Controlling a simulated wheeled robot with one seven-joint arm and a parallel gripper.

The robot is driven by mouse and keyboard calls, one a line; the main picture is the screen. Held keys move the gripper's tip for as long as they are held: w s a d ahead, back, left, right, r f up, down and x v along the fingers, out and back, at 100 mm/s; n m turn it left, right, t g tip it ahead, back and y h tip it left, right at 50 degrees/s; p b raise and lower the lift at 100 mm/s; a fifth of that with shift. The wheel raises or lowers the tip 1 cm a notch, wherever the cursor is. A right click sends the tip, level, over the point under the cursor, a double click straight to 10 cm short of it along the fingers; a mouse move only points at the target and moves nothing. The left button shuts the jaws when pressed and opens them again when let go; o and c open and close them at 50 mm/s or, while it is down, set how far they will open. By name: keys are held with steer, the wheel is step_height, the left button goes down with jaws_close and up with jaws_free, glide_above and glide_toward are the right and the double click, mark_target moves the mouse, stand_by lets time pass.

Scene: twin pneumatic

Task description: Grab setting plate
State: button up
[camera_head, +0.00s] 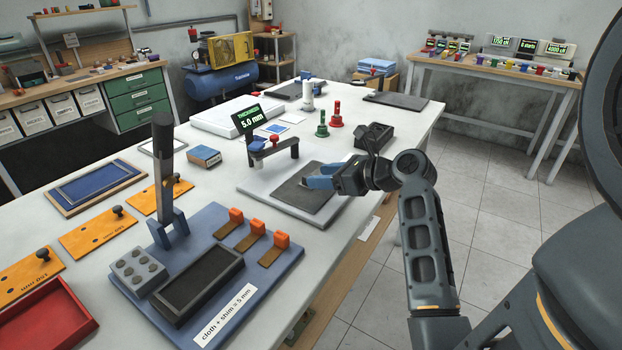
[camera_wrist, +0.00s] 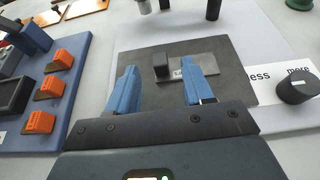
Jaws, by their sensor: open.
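A small light grey plate (camera_wrist: 207,72) with a dark upright knob (camera_wrist: 161,66) lies on a dark grey pad (camera_wrist: 150,55) in the wrist view. It looks like the setting plate; its printed label is mostly hidden by my right finger. My gripper (camera_wrist: 158,78) has two blue fingers standing apart, one on each side of the knob in the picture, with nothing between them gripped. I cannot tell the height of the fingertips over the plate. In the head view my gripper (camera_head: 322,181) is over the dark pad (camera_head: 300,198), and hides the plate there.
The gauge with a "5.0 mm" display (camera_head: 249,119) stands just behind the pad. A round black knob (camera_wrist: 296,88) sits beside it. A blue fixture board (camera_head: 262,262) with orange-tipped clamps is at the near left. Orange plates (camera_head: 97,238) lie farther left.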

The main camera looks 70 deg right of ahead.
mark_target(315, 174)
steer(key=shift+x, duration=1.85)
steer(key=shift+c, duration=0.5)
jaws_close()
